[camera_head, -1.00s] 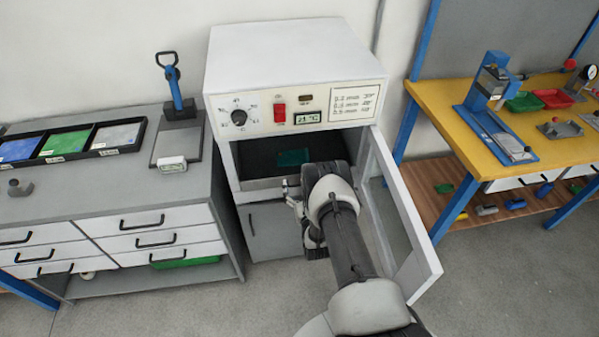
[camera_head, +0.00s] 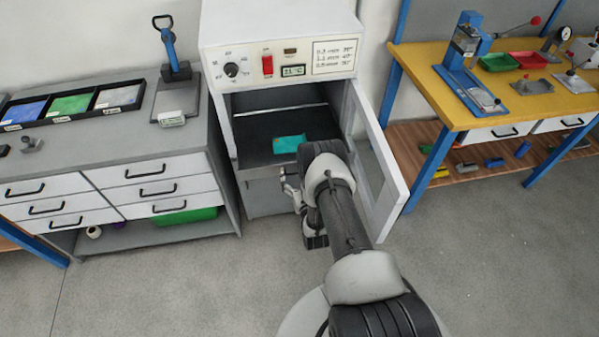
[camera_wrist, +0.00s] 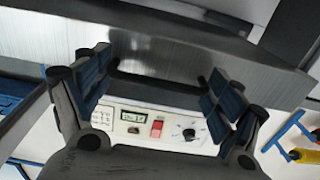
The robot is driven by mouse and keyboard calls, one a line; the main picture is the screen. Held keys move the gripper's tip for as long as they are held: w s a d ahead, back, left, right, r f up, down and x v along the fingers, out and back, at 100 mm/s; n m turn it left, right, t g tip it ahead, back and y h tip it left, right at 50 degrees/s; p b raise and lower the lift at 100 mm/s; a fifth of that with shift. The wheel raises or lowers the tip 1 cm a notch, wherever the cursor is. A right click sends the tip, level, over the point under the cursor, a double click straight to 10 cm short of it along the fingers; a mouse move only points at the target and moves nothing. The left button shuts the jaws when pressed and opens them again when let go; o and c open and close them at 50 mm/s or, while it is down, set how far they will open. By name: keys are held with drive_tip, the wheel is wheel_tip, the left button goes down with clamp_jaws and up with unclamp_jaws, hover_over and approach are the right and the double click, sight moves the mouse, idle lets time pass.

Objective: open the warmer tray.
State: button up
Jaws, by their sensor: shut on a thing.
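The warmer (camera_head: 285,45) is a white cabinet with a dial, a red switch and a small display. Its door (camera_head: 375,155) stands open to the right. The dark warmer tray (camera_head: 258,138) shows in the opening, with a teal piece (camera_head: 289,143) lying on it. In the wrist view, the tray's grey metal front (camera_wrist: 170,50) fills the upper part, with a dark bar handle (camera_wrist: 160,86) across it.
A grey drawer bench (camera_head: 110,125) stands left of the warmer, with a tray of coloured sheets and a blue-handled tool on it. A yellow workbench (camera_head: 440,95) stands at the right. My arm lies close to the open door. The floor in front is clear.

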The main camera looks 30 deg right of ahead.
drive_tip(key=shift+w+r, duration=0.1)
drive_tip(key=shift+r, duration=0.1)
drive_tip(key=o, duration=1.4)
drive_tip(key=shift+c, duration=0.2)
drive_tip(key=v, duration=0.7)
drive_tip(key=shift+f, duration=0.25)
drive_tip(key=shift+s, duration=0.25)
drive_tip(key=shift+w, duration=0.1)
